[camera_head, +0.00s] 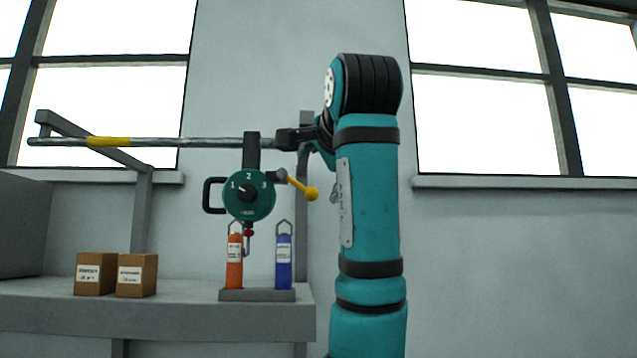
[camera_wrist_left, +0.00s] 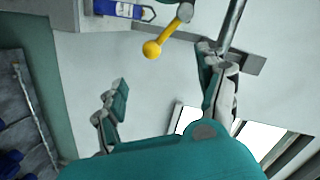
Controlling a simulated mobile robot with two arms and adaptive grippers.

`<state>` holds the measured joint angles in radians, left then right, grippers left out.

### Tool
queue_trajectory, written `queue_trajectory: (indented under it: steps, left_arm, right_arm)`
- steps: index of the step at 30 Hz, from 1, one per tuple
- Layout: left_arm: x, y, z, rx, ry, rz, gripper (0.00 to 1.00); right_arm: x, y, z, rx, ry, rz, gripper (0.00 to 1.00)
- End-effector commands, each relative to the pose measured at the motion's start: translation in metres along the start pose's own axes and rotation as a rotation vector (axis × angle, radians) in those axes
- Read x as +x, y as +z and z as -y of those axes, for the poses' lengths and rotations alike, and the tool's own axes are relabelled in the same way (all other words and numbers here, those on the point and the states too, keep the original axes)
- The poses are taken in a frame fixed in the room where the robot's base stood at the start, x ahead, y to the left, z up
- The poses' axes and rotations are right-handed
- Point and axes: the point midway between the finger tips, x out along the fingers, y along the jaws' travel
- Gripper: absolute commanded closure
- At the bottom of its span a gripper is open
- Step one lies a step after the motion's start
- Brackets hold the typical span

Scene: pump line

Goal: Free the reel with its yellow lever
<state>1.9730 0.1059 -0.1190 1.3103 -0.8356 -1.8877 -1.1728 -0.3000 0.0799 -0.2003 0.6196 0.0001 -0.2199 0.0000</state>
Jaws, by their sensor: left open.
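The teal reel (camera_head: 248,194) hangs from the horizontal rail (camera_head: 200,142) by a dark bracket. Its face has a dial marked 1, 2, 3 and a black handle at left. Its yellow lever (camera_head: 300,187) sticks out to the right and down, ending in a ball. The lever also shows in the left wrist view (camera_wrist_left: 165,40), beyond the fingers. My left gripper (camera_head: 290,138) is by the rail's right part, above the lever, partly hidden by my arm. In the left wrist view it (camera_wrist_left: 163,68) is open and empty, one finger overlapping the rail's line. My right gripper is not in view.
A hook with a red ball hangs under the reel. Two brown boxes (camera_head: 95,274) sit on the grey bench (camera_head: 190,297). Free room lies right of my arm.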

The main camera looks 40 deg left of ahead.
Motion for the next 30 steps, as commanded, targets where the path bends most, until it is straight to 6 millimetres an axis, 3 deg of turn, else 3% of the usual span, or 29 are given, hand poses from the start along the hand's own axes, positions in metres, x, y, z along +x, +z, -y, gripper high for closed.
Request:
queue_trajectory:
  steps: [3,9,27,30]
  left_arm:
    - [-0.022,0.0,0.001,-0.002,-0.001,-0.002,0.26]
    - [-0.039,0.001,0.0,-0.002,0.0,0.001,0.26]
    - [-0.041,0.0,-0.001,-0.001,0.001,0.001,0.26]
    - [-0.034,-0.004,-0.011,0.005,0.008,-0.002,0.26]
  right_arm:
    - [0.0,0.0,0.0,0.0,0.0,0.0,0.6]
    - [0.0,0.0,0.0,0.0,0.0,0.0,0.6]
    - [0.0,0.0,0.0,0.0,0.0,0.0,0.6]
    - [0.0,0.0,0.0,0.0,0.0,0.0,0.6]
